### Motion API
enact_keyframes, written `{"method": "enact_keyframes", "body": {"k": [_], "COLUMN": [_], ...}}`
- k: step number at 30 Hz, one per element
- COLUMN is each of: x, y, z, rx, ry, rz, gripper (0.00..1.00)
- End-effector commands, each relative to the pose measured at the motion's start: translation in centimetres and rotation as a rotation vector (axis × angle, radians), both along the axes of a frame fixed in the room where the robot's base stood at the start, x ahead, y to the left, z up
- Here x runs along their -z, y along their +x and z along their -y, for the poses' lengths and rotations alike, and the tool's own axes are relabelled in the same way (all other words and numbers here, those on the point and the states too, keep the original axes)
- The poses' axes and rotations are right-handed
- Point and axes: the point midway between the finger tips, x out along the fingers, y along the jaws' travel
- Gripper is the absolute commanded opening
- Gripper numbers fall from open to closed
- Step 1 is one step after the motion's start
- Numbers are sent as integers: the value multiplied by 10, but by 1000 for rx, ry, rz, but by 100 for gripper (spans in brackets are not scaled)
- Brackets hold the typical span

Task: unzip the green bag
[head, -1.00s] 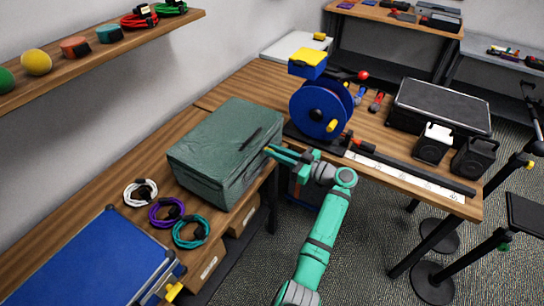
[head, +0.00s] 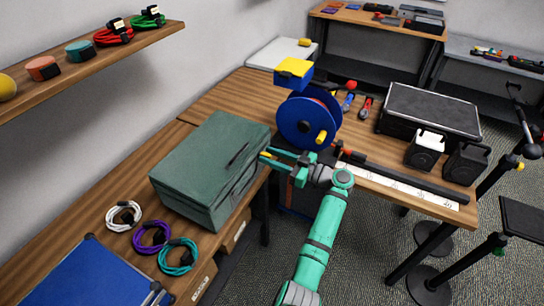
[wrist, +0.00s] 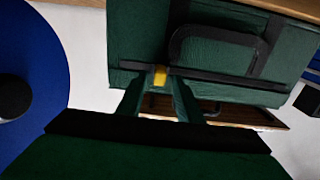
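The green bag (head: 205,165) is a closed-looking box-shaped case with a dark handle, lying on the wooden bench at left. Its side with the dark handle (wrist: 215,42) and a dark zip band (wrist: 230,80) fills the top of the wrist view. A small yellow zipper pull (wrist: 160,76) sits on the band between my fingertips. My gripper (head: 268,155) is at the bag's right side, and its fingers appear closed around the pull; the contact itself is small and hard to see. It also shows in the wrist view (wrist: 160,88).
White (head: 123,216), purple (head: 150,237) and teal (head: 178,257) cable coils lie left of the bag by a blue case (head: 75,280). A blue reel (head: 308,120) stands behind my gripper. A shelf (head: 95,62) overhangs the bench at upper left.

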Motion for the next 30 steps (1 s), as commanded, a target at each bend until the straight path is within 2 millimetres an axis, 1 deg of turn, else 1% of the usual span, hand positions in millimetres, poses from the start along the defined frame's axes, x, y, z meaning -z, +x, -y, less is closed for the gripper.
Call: {"method": "enact_keyframes", "body": {"k": [6,10,14,21,25,30], "x": [0,0,0,0,0,0], "y": [0,-4,-13,-34,-42,-48], "z": [2,10,30,70,85,96], "rx": [2,3,6,4,3,2], "ry": [1,0,0,1,1,1], "rz": [0,1,1,0,0,0], "gripper": [33,33,33,33,33,33]}}
